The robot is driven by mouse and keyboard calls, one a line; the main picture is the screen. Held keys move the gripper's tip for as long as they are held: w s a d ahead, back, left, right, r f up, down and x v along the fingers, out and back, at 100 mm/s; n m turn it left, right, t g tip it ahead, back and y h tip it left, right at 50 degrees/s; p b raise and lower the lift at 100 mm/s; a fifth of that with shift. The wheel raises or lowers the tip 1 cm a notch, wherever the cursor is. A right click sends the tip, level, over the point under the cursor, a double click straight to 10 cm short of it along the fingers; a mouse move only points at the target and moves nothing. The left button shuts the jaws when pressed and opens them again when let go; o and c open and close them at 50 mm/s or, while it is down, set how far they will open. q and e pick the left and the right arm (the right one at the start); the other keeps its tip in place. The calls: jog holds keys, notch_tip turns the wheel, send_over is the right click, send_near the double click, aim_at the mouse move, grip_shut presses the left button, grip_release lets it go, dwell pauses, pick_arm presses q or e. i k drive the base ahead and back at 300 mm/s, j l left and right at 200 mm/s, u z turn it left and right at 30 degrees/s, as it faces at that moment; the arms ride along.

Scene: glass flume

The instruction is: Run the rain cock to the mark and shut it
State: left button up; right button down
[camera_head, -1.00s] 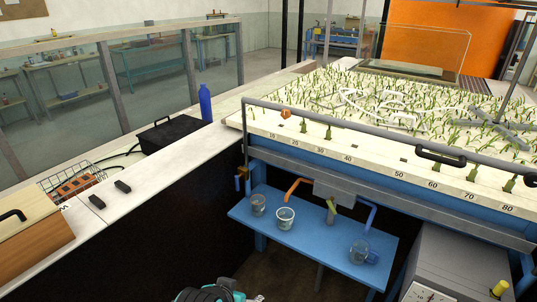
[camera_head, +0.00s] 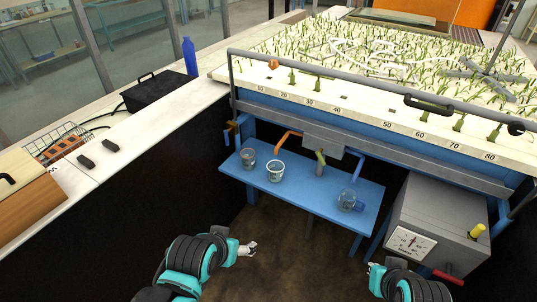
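Under the planted bed's front edge, an orange pipe (camera_head: 287,140), a green outlet (camera_head: 320,160) and a blue pipe (camera_head: 356,166) hang above a blue shelf (camera_head: 311,195). A small brass-coloured cock (camera_head: 232,128) sits at the bed's left corner with a blue spout. I cannot tell which one is the rain cock. On the shelf stand an orange-rimmed glass (camera_head: 248,159), a white-rimmed glass (camera_head: 275,172) and a jug (camera_head: 347,200); no mark is readable on them. My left gripper (camera_head: 249,248) and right gripper (camera_head: 374,267) are low in front of the shelf, touching nothing; their finger openings are unclear.
A grey box (camera_head: 440,213) with a dial (camera_head: 411,241), yellow knob (camera_head: 476,231) and red lever (camera_head: 448,276) stands at right. A bench with a black case (camera_head: 160,89) and blue bottle (camera_head: 190,57) runs along the left. The floor before the shelf is clear.

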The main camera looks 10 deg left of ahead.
aim_at(226, 132)
jog(key=i+j, duration=0.15)
jog(key=j, duration=0.25)
jog(key=i+j+z, duration=0.1)
jog(key=j, duration=0.25)
jog(key=i+j, duration=0.15)
jog(key=j, duration=0.25)
jog(key=i+j+z, duration=0.1)
jog(key=j, duration=0.3)
jog(key=i+j, duration=0.1)
jog(key=j, duration=0.3)
